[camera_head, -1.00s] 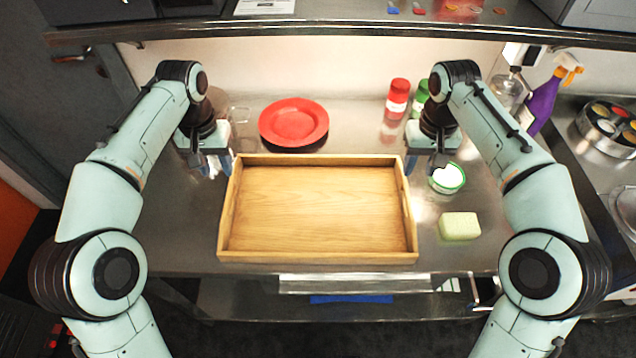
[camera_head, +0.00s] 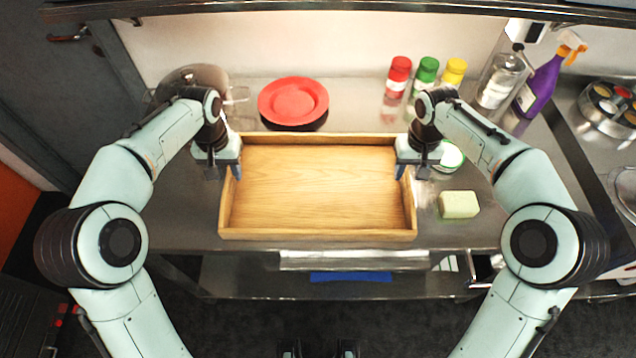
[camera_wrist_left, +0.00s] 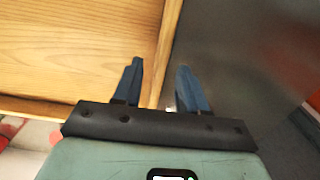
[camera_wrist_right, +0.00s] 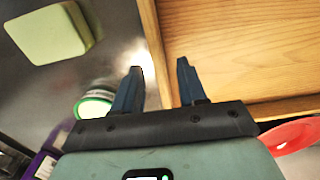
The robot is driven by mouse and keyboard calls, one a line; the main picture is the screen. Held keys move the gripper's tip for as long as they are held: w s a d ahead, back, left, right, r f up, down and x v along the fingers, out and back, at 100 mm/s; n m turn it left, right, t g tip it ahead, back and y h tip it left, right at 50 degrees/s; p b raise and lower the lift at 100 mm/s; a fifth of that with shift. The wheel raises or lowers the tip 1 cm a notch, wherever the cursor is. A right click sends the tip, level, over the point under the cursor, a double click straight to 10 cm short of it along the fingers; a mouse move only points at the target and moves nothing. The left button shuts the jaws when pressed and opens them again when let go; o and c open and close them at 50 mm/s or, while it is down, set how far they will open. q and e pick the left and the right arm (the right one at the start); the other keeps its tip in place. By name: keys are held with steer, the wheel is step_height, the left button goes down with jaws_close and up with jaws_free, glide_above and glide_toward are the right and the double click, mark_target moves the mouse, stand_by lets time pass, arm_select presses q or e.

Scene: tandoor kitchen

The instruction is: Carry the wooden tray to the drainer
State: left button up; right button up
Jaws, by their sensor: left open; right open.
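The wooden tray (camera_head: 316,235) lies flat on the steel counter, with nothing in it. My left gripper (camera_head: 223,172) is open at the tray's left wall, towards its far end. In the left wrist view the tray's wall (camera_wrist_left: 166,45) runs between the line of the two fingers (camera_wrist_left: 158,85). My right gripper (camera_head: 412,172) is open at the right wall. In the right wrist view that wall (camera_wrist_right: 153,40) also lines up between the fingers (camera_wrist_right: 158,85). I cannot tell whether any finger touches the wood. I see no drainer.
A red plate (camera_head: 293,102) lies behind the tray. Shakers (camera_head: 426,76), a clear bottle (camera_head: 500,82) and a purple spray bottle (camera_head: 541,87) stand behind. A shelf edge (camera_head: 330,8) overhangs.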

arm_select(q)
steer(key=shift+f, duration=1.8)
arm_select(e)
steer(key=shift+f, duration=1.75)
arm_select(q)
jaws_close()
arm_select(e)
jaws_close()
arm_select(q)
steer(key=shift+r, duration=0.1)
arm_select(e)
steer(key=shift+r, duration=0.1)
